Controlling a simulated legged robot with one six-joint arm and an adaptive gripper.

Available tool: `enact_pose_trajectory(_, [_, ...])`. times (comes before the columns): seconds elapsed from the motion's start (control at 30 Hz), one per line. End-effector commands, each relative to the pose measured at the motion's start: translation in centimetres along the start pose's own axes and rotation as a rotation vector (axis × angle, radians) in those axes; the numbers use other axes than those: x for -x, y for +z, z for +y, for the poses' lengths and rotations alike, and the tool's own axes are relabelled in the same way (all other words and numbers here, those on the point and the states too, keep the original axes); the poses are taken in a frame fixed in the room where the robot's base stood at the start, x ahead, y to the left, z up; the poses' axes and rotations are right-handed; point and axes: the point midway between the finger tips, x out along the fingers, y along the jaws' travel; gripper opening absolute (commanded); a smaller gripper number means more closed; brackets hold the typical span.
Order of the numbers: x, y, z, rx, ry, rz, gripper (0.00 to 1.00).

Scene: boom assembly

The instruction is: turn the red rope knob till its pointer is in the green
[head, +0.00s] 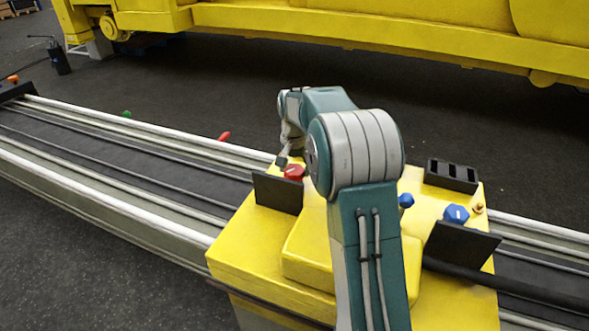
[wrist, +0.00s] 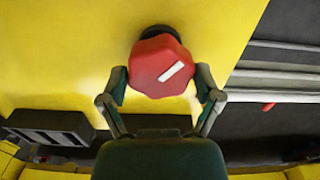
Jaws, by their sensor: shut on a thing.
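The red rope knob (wrist: 158,68) is a lobed knob with a white pointer line on its face, mounted on a yellow surface. In the wrist view the pointer slants up to the right. My gripper (wrist: 163,82) has one finger on each side of the knob and is shut on it. In the head view the knob (head: 293,172) shows at the left part of the yellow housing, beside a black plate, with my gripper (head: 284,158) at it, partly hidden by my arm. No green mark can be made out around the knob in either view.
The yellow housing (head: 245,245) sits across a long rail (head: 120,150). A blue knob (head: 456,214), a smaller blue knob (head: 406,200) and a black slotted block (head: 452,175) are on its right. A black plate (head: 277,194) stands close to the red knob. A large yellow machine (head: 380,22) is behind.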

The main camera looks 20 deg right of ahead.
Motion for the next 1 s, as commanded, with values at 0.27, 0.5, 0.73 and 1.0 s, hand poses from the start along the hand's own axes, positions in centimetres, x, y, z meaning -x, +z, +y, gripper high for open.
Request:
enact_pose_trajectory(0.27, [-0.41, 0.2, -0.09, -0.261, 0.003, -0.009, 0.35])
enact_pose_trajectory(0.5, [-0.42, 0.21, -0.12, -0.464, 0.003, -0.009, 0.35])
enact_pose_trajectory(0.73, [-0.42, 0.2, -0.15, -0.605, 0.003, -0.008, 0.35])
enact_pose_trajectory(1.0, [-0.4, 0.19, -0.18, -0.691, 0.002, -0.007, 0.35])
